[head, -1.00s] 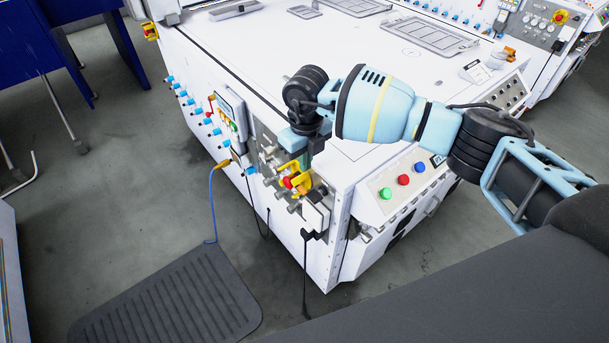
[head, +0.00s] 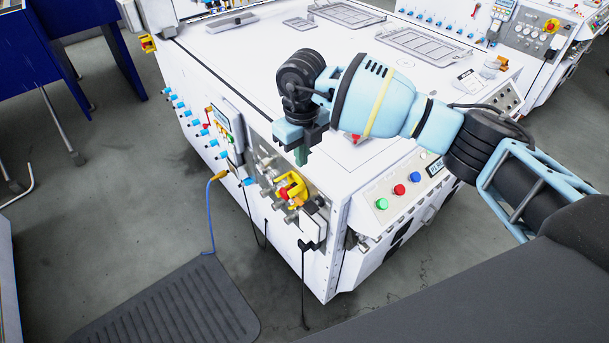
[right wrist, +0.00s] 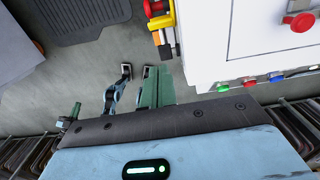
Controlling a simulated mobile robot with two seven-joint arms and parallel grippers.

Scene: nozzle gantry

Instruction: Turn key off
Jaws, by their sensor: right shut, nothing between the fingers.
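The side panel (head: 267,178) of the white machine carries a yellow-guarded red knob (head: 291,190) and several small metal fittings. I cannot pick out the key for certain among them. My right gripper (head: 301,160) is shut and empty, pointing down just above and beside this panel's upper edge. It looks apart from the fittings, though the exact gap cannot be told. In the right wrist view, the green fingers (right wrist: 150,88) hang over the floor, to the left of the machine, and yellow and red parts (right wrist: 160,25) show beyond them. My left gripper is not in view.
The white machine top (head: 250,60) is broad and flat. A sloped front panel has green, red and blue buttons (head: 400,189). A blue cable (head: 210,215) and black cords hang from the side. A dark mat (head: 170,305) lies on the floor.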

